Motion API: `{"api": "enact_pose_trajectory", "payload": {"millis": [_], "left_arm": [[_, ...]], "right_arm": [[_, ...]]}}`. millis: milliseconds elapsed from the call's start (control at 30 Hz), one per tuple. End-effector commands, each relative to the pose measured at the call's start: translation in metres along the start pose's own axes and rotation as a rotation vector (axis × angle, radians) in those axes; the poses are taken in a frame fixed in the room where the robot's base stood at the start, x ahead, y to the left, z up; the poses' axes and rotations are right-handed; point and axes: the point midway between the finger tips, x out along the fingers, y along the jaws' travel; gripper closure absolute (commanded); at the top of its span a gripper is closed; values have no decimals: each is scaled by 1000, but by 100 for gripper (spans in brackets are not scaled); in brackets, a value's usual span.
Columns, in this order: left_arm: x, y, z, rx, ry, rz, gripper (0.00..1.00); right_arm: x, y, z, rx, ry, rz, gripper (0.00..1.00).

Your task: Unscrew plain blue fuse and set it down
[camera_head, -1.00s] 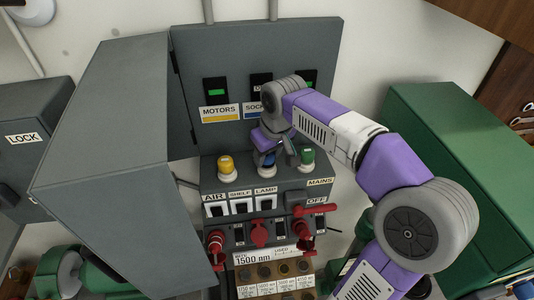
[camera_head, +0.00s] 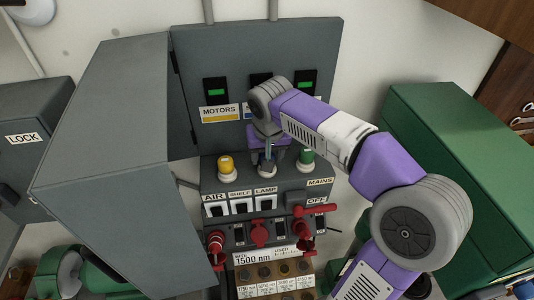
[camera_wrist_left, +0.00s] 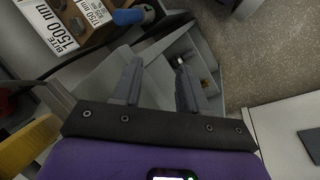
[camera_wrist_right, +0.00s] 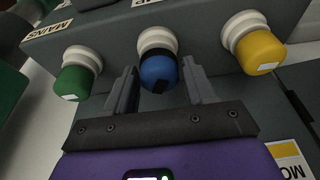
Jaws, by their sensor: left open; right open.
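The blue fuse (camera_wrist_right: 158,70) sits in its white socket on the grey control box, with a dark patch on its end. My right gripper (camera_wrist_right: 159,68) is open, with one finger on each side of the fuse; contact is not visible. In the head view the right gripper (camera_head: 267,155) is over the middle socket and hides most of the blue fuse. The yellow fuse (camera_head: 226,164) and green fuse (camera_head: 306,158) stand on either side, both with pale labels in the right wrist view. My left gripper (camera_wrist_left: 158,70) is open and empty, outside the head view.
Switches (camera_head: 240,205) and red levers and plugs (camera_head: 259,233) line the box front below the fuses. A grey cabinet door (camera_head: 105,140) stands open at left. A green cabinet (camera_head: 455,165) is at right. A grey tray (camera_wrist_left: 208,75) holding small items lies beyond my left gripper.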

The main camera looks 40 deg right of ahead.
Motion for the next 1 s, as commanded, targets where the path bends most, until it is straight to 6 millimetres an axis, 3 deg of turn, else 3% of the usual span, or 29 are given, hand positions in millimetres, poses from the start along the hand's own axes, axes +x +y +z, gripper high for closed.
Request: {"api": "enact_pose_trajectory", "payload": {"millis": [500, 767, 1000], "left_arm": [[0, 0, 0, 0, 0, 0, 57], [0, 0, 0, 0, 0, 0, 57], [0, 0, 0, 0, 0, 0, 57]], "right_arm": [[0, 0, 0, 525, 0, 147, 46], [0, 0, 0, 561, 0, 156, 46], [0, 0, 0, 560, 0, 155, 76]]}}
